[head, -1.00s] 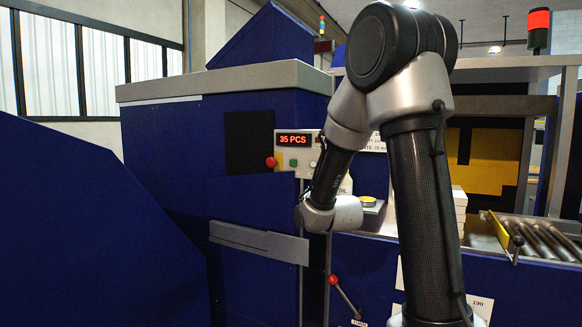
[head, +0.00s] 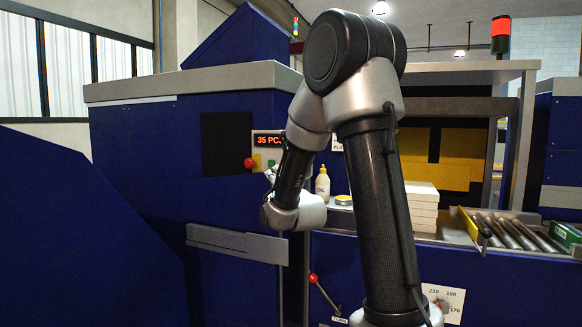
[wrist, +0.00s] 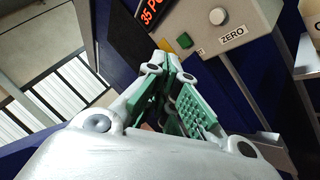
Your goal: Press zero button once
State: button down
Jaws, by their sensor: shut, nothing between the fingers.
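The control panel (head: 259,143) is a light grey box on the blue machine with a red "35 PCS" display (head: 253,141); the arm hides its right part. In the wrist view, the zero button (wrist: 217,15) is a round grey button above the label "ZERO" (wrist: 232,37). The arm hides this button in the head view. My gripper (wrist: 172,60) is shut and empty, with green finger pads. Its tips point at the panel's lower edge, left of and below the zero button in the wrist picture. Whether they touch the panel cannot be told.
A red knob (head: 248,162) and a green button (head: 271,163) sit on the panel's left part. A red-knobbed lever (head: 313,278) sticks out below.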

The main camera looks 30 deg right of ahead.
jog(key=w+d, duration=0.5)
jog(key=d, duration=0.1)
jog(key=shift+w+d, duration=0.15)
jog(key=shift+d, duration=0.25)
jog(key=shift+d, duration=0.15)
dwell(1.2)
jog(key=shift+w+d, duration=0.2)
jog(key=shift+w, duration=0.05)
jog(key=shift+w+d, duration=0.2)
jog(key=shift+d, duration=0.1)
dwell(0.7)
jog(key=shift+a, duration=0.1)
jog(key=shift+s+a, duration=0.5)
jog(key=shift+a, duration=0.05)
jog(key=shift+s+a, duration=0.8)
jog(key=shift+a, duration=0.2)
jog(key=shift+s+a, duration=0.75)
jog(key=shift+a, duration=0.2)
